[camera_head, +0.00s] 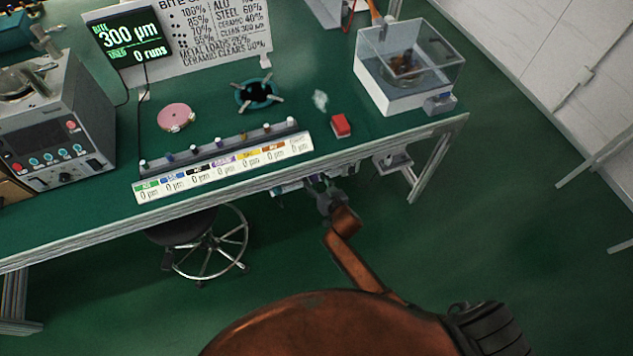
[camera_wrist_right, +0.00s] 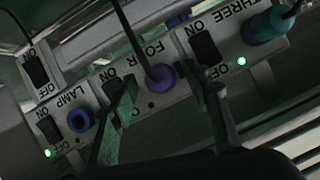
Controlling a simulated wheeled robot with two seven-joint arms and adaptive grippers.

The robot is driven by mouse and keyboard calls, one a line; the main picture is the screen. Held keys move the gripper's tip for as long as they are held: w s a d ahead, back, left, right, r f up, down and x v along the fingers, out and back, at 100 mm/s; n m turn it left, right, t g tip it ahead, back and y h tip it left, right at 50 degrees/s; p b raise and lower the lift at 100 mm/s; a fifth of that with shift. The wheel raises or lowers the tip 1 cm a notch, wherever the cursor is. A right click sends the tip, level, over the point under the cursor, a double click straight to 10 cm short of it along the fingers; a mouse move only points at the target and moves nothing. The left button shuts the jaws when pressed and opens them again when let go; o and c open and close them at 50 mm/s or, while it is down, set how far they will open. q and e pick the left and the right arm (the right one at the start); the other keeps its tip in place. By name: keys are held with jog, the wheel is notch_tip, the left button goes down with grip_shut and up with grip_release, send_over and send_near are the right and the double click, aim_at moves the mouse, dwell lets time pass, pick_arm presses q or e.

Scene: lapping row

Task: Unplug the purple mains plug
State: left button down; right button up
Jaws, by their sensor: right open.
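The purple mains plug (camera_wrist_right: 161,78) sits in the outlet marked FOUR on a grey power strip (camera_wrist_right: 222,72) in the right wrist view, with a dark cord rising from it. My right gripper (camera_wrist_right: 157,70) is open, one finger on each side of the plug; I cannot tell whether either touches it. In the head view my right gripper (camera_head: 325,192) is below the bench's front edge, and the plug is not discernible there. My left gripper is not in view.
A teal plug (camera_wrist_right: 268,27) sits in outlet THREE and a blue one (camera_wrist_right: 80,121) at LAMP. Rocker switches flank the purple plug. The green bench (camera_head: 105,212) overhangs the right gripper. A stool (camera_head: 205,245) stands to its left.

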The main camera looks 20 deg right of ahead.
jog(key=shift+c, duration=0.6)
grip_shut()
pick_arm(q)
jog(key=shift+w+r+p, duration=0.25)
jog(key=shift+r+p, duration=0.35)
pick_arm(e)
jog(key=shift+s, duration=1.35)
